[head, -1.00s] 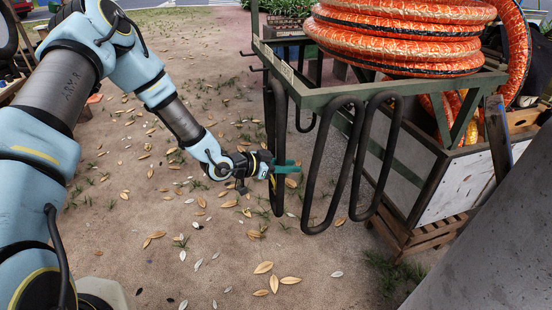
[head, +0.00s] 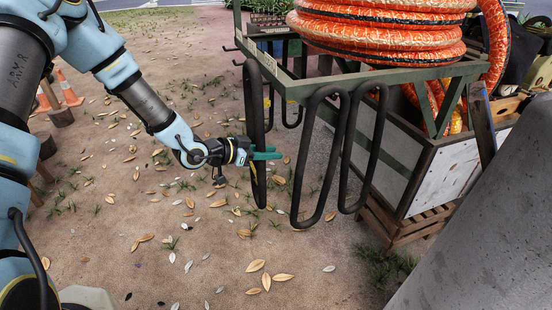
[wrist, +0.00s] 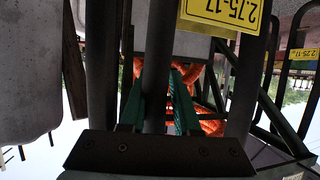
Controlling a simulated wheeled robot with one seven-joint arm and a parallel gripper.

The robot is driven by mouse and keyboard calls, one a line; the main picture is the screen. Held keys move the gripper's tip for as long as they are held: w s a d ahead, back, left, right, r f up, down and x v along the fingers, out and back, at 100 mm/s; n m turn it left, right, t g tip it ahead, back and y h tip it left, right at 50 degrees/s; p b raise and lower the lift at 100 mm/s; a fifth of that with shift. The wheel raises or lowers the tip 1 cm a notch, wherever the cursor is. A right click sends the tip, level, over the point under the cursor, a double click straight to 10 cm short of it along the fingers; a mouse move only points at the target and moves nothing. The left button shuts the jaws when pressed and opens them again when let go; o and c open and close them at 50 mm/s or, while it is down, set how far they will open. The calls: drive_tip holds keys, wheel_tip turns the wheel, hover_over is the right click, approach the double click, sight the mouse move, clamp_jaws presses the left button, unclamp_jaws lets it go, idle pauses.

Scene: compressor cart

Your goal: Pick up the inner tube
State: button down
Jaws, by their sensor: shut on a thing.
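Several black inner tubes hang as long loops from the front of the green cart frame. The leftmost inner tube (head: 254,110) hangs nearly edge-on to the head view, its upper end by the frame's corner. My gripper (head: 264,153) is closed around this tube, with its green fingers on both sides of it, in the lower half of the loop. In the wrist view the tube (wrist: 156,65) runs upright between the two green fingers (wrist: 157,105). Two more inner tubes (head: 305,160) hang just to the right. The finger contact is partly hidden.
The green cart frame (head: 400,78) carries a coiled orange hose (head: 380,35) above a white-sided box (head: 440,180). A yellow 2.75-17 tag (wrist: 222,14) shows in the wrist view. Leaf-strewn ground left of the cart is open. Traffic cones (head: 69,90) stand far left.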

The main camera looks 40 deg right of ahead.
drive_tip(key=w+a+b, duration=0.2)
drive_tip(key=a+b, duration=0.1)
drive_tip(key=a, duration=1.2)
drive_tip(key=shift+w+a, duration=0.4)
